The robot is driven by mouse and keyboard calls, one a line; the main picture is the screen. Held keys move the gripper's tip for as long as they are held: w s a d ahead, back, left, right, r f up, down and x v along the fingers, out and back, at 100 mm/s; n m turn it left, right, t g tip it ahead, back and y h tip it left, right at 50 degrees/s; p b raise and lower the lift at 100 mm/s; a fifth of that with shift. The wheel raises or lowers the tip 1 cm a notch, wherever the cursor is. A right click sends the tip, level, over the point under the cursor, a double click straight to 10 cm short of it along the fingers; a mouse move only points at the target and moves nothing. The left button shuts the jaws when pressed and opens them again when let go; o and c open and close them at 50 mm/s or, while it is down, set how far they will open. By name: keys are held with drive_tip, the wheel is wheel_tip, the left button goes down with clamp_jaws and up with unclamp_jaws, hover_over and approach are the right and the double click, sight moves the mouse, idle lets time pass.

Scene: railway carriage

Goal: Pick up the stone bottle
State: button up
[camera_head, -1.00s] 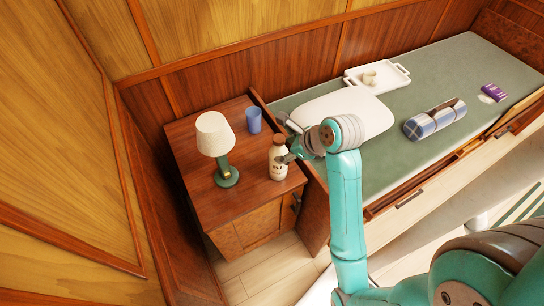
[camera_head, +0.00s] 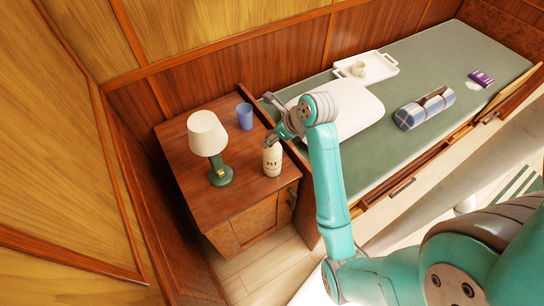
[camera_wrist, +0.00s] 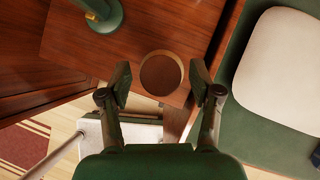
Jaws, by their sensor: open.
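The stone bottle (camera_head: 272,161) is cream with dark lettering and stands upright near the front right edge of the bedside cabinet top. My gripper (camera_head: 275,138) is right at the bottle's upper end and partly hides its brown top. In the wrist view the bottle's round brown top (camera_wrist: 161,72) shows between the two spread fingers of my gripper (camera_wrist: 160,84). A gap shows on each side, and the jaws are open and hold nothing. The bottle's body is hidden below its top in the wrist view.
A lamp with a green base (camera_head: 220,175) and a blue cup (camera_head: 245,116) stand on the cabinet (camera_head: 195,188). The bunk (camera_head: 455,67) on the right carries a pillow (camera_head: 362,108), a white tray (camera_head: 385,72), a rolled plaid blanket (camera_head: 424,108) and a purple packet (camera_head: 481,78).

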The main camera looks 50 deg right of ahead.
drive_tip(key=shift+x, duration=1.8)
clamp_jaws()
